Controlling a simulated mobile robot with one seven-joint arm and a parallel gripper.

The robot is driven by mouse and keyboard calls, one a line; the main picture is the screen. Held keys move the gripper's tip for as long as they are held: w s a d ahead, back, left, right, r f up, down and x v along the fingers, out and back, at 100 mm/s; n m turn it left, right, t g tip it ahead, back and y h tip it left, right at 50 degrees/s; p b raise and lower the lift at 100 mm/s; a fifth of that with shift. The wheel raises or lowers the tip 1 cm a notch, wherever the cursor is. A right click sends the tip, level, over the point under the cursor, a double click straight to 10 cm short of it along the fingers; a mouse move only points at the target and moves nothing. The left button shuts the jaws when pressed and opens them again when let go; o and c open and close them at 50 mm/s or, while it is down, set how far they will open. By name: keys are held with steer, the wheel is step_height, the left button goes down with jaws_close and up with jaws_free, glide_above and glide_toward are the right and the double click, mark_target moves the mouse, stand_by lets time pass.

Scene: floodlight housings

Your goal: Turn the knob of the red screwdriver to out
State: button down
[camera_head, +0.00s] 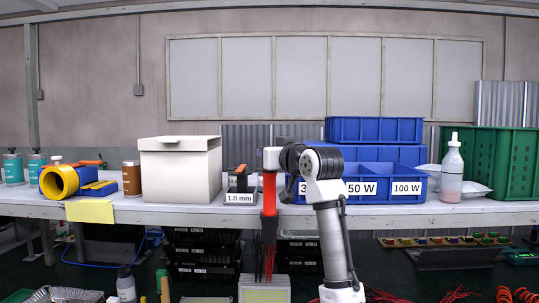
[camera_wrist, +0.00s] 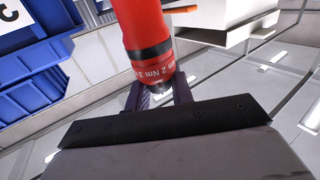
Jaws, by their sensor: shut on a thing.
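The red screwdriver (camera_wrist: 143,25) fills the upper middle of the wrist view. A lettered band with "2 Nm" and other marks circles its end near my fingers. My gripper (camera_wrist: 160,92) has its two dark fingers on either side of that end, shut on the screwdriver. The contact itself is partly hidden by the screwdriver's body. In the head view the red screwdriver (camera_head: 269,190) stands upright in front of the bench, beside my arm. My fingers cannot be made out there. Which setting the knob is on cannot be read.
Behind on the bench (camera_head: 390,216) stand a white box (camera_head: 180,170), a small bin marked 1.0 mm (camera_head: 239,198) and blue bins (camera_head: 375,130) with watt labels. A spray bottle (camera_head: 452,172) and green crate (camera_head: 510,165) are at the right. Boxes crowd the lower shelf.

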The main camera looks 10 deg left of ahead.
steer(key=shift+m+t+h+b, duration=0.55)
steer(key=shift+m+t+h, duration=0.65)
steer(key=shift+h, duration=0.5)
steer(key=c, duration=1.2)
jaws_free()
steer(key=shift+c, duration=0.2)
steer(key=shift+s+d+f+b, duration=0.1)
steer(key=shift+s+d+b, duration=0.15)
steer(key=shift+s+b, duration=0.15)
steer(key=b+v, duration=0.5)
steer(key=v, duration=0.8)
